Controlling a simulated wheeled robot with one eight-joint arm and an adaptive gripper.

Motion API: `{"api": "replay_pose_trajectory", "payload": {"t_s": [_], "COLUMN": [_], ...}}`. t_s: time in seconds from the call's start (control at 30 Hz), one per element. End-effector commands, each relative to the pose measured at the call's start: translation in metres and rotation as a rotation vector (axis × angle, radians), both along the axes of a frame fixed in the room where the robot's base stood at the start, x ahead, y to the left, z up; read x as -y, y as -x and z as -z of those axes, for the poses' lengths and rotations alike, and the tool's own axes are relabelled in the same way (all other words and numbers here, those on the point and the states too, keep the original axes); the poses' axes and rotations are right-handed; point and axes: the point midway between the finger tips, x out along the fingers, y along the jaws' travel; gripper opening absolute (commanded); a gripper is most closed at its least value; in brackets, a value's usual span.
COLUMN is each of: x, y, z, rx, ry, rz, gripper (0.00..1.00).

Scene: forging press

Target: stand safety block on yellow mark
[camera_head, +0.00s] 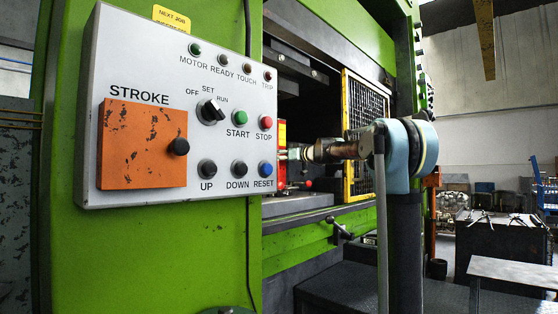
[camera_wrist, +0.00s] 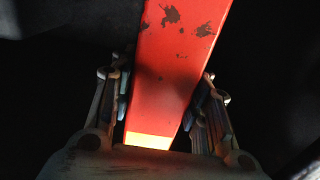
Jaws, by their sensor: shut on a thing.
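A red safety block (camera_wrist: 175,60) with chipped paint and a yellow band at its lower end fills the middle of the wrist view. My gripper (camera_wrist: 168,95) is shut on it, one finger on each side. The block looks slightly tilted in that view. In the head view the red block (camera_head: 282,160) shows only as a narrow strip past the control box edge, inside the press opening. Most of it is hidden there by the box. I do not see a yellow mark in either view, and the block's foot cannot be made out clearly.
A grey control box (camera_head: 215,165) with buttons and an orange stroke cover (camera_head: 142,143) stands in the left foreground. A yellow-framed mesh guard (camera_head: 366,120) is at the right of the press opening. A lever (camera_head: 340,230) sticks out below the grey bed (camera_head: 300,203). Tables stand far right.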

Motion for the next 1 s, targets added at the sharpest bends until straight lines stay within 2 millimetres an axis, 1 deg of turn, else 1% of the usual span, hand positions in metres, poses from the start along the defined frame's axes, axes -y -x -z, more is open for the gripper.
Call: {"api": "replay_pose_trajectory", "payload": {"t_s": [0.57,1.0], "x": [0.0003,0.0001], "y": [0.0011,0.0011], "z": [-0.0006,0.0044], "rx": [0.000,0.000], "ry": [-0.001,-0.001], "rz": [0.000,0.000], "gripper": [0.00,0.00]}}
